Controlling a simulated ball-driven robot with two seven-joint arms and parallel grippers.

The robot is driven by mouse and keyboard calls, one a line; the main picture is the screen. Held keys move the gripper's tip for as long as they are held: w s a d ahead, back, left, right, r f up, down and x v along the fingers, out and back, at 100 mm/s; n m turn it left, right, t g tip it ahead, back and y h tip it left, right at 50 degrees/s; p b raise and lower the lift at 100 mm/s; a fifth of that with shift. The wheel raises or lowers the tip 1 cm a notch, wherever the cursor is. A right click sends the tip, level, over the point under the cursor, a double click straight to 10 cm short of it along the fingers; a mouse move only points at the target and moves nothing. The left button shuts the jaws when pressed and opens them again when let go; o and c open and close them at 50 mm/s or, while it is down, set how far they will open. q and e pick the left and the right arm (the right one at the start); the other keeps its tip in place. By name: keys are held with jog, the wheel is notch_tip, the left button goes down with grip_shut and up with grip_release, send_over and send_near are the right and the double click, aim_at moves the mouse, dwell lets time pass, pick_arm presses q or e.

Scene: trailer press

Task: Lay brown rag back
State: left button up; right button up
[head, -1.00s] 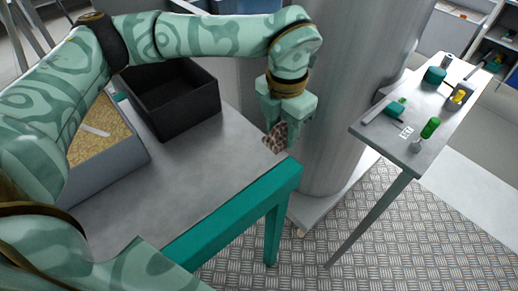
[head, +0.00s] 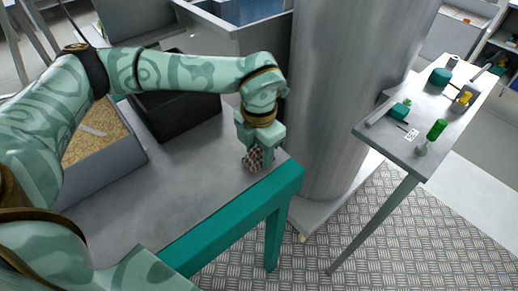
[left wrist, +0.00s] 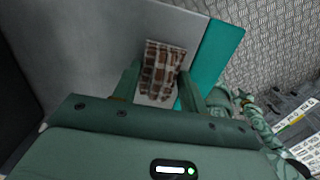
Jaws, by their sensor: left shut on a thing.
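The brown checked rag (head: 252,158) hangs from my left gripper (head: 256,145), low over the right end of the grey bench top (head: 190,180), near its teal edge. In the left wrist view the rag (left wrist: 161,70) shows brown and white checks between the two fingers of the left gripper (left wrist: 162,85), which is shut on it. I cannot tell whether the rag's lower end touches the bench. My right gripper is not in view.
A black open box (head: 180,105) and a grey bin of yellowish grains (head: 95,150) stand on the bench. A thick grey column (head: 345,100) rises just beyond its right end. A narrow side table (head: 405,140) with small tools stands at right.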

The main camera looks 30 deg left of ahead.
pick_arm(q)
jog(key=shift+f, duration=0.1)
jog(key=o, duration=1.2)
jog(key=shift+f, duration=0.1)
